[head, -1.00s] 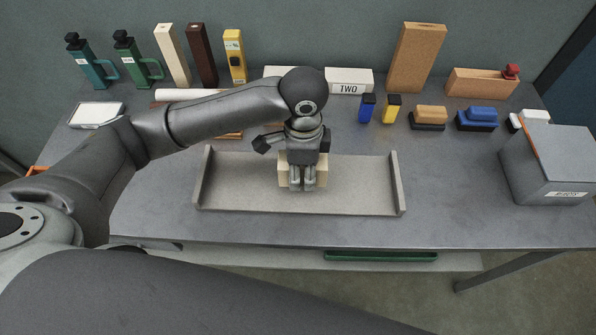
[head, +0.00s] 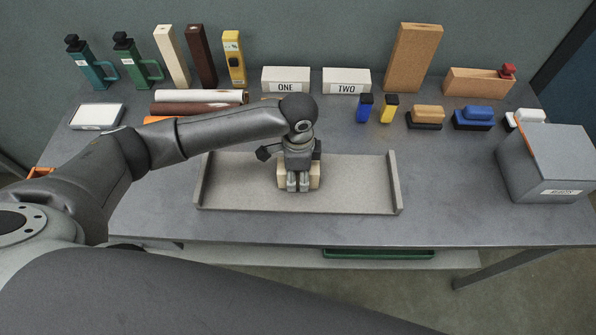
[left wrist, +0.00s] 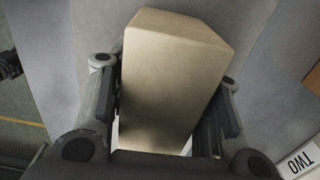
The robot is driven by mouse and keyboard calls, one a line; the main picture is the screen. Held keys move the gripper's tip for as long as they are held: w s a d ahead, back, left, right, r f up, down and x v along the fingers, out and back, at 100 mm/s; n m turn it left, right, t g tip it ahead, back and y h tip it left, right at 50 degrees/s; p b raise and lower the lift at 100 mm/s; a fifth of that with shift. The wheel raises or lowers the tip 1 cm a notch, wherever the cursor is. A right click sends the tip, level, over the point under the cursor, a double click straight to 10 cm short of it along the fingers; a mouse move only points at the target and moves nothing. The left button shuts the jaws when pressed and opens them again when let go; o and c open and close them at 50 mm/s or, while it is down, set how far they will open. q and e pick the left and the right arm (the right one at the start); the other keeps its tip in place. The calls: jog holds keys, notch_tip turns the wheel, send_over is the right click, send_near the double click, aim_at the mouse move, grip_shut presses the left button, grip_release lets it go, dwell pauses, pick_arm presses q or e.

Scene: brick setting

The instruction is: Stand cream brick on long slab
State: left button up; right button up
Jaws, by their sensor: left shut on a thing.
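My left gripper (head: 298,184) is shut on the cream brick (left wrist: 175,75), with one finger on each side of it in the left wrist view. In the head view the cream brick (head: 314,177) shows only at both sides of the fingers. It is over the middle of the long grey slab (head: 355,190), which has a raised wall at each end. The fingers hide the brick's lower part, so I cannot tell whether it touches the slab. My right gripper is not in view.
White blocks marked ONE (head: 286,80) and TWO (head: 347,81) stand behind the slab. Rolls (head: 200,96) lie behind my left arm. Small blue (head: 365,107) and yellow (head: 389,108) pieces stand behind right. A grey box (head: 545,165) stands at the right. The slab's right half is clear.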

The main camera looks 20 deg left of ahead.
pick_arm(q)
jog(key=o, duration=1.2)
jog(key=shift+f, duration=0.1)
notch_tip(320, 180, up, 12)
jog(key=shift+r+b, duration=0.2)
jog(key=shift+b, duration=0.35)
jog(key=shift+f, duration=0.1)
